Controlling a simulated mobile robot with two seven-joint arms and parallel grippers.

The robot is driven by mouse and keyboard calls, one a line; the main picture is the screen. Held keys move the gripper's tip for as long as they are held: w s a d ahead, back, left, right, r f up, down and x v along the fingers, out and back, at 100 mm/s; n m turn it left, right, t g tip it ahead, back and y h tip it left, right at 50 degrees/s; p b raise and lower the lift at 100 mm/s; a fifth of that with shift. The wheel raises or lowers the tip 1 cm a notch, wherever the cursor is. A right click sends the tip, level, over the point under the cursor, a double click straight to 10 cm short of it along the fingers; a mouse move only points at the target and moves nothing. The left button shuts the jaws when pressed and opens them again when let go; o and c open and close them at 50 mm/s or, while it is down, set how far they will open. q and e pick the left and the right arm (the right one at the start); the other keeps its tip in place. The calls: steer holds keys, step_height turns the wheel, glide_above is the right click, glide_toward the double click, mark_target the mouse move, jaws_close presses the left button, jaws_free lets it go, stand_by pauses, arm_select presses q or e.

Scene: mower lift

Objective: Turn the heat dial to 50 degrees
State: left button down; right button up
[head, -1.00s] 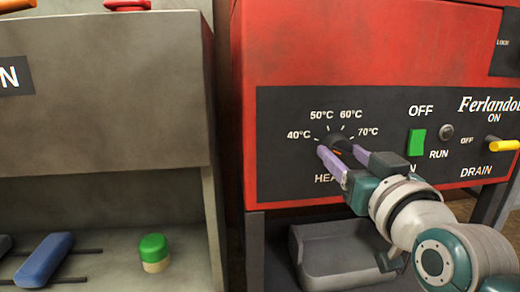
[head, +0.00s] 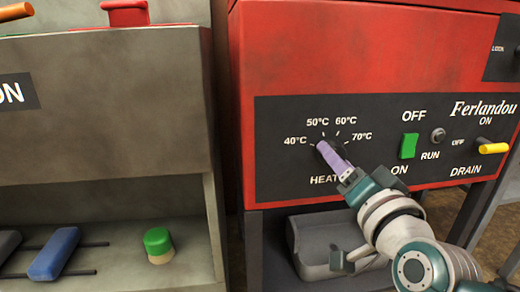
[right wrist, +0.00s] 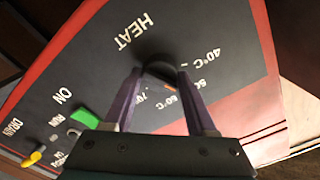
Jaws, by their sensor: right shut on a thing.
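The heat dial (right wrist: 158,66) is a dark round knob on the black panel, ringed by marks from 40°C to 70°C. My right gripper (head: 325,148) is shut on it, and its purple fingers overlap in the head view, hiding most of the knob. In the right wrist view the two fingers (right wrist: 158,78) grip opposite sides of the dial. A small orange mark shows on the dial's rim, on the side of the 50 and 60 labels; I cannot tell its exact setting. My left gripper is not in view.
The panel (head: 285,165) is on a red machine (head: 330,50). A green switch (head: 408,146) and a yellow drain lever (head: 493,148) are right of the dial. A grey tray (head: 310,250) sits below.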

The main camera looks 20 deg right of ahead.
steer(key=shift+m, duration=0.5)
steer(key=o, duration=1.4)
steer(key=shift+s, duration=0.1)
steer(key=p+v, duration=0.4)
steer(key=v, duration=0.6)
steer(key=shift+d, duration=0.1)
